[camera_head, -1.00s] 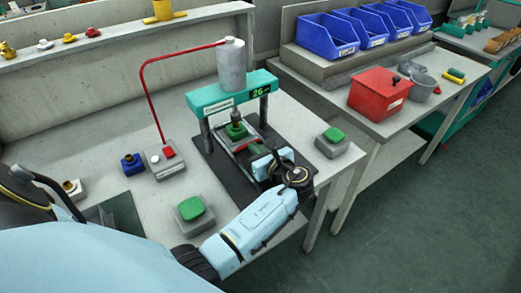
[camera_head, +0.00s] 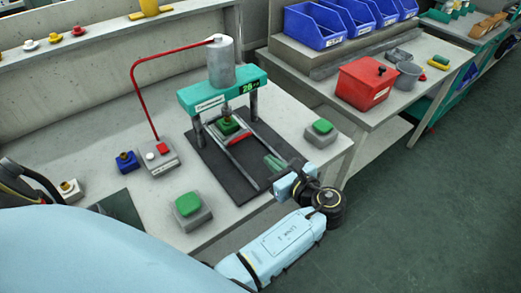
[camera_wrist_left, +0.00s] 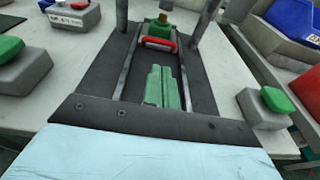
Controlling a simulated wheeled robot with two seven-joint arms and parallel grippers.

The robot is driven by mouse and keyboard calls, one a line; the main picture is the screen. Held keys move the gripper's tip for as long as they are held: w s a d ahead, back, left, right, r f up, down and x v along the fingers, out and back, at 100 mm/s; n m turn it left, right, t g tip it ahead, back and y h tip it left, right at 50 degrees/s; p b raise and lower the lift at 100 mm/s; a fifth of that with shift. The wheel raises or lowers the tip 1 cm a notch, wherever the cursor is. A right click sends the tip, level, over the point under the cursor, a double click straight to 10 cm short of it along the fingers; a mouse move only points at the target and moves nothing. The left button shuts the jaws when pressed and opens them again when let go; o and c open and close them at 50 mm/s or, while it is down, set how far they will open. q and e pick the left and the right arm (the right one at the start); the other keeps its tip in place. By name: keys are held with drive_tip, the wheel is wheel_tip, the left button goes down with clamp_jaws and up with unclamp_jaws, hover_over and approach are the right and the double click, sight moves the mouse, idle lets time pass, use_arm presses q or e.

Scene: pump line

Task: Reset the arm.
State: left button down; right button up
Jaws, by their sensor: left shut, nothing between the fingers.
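My left gripper (camera_head: 274,163) has green fingers closed together with nothing between them. It hangs over the front end of the press's dark base plate (camera_head: 217,170), apart from the red handle (camera_head: 240,138). In the left wrist view the shut fingers (camera_wrist_left: 162,88) point at the red handle (camera_wrist_left: 159,43), between the two rails. Behind the handle, the sliding carriage holds a green block with a brass-coloured piece on it (camera_head: 230,124), under the teal press (camera_head: 215,96). My right gripper is not in view.
Green-topped grey boxes stand left (camera_head: 188,205) and right (camera_head: 322,128) of the base plate. Floor at right is clear.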

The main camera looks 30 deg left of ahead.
use_arm(q)
drive_tip(key=shift+v, duration=0.8)
drive_tip(key=shift+d, duration=0.1)
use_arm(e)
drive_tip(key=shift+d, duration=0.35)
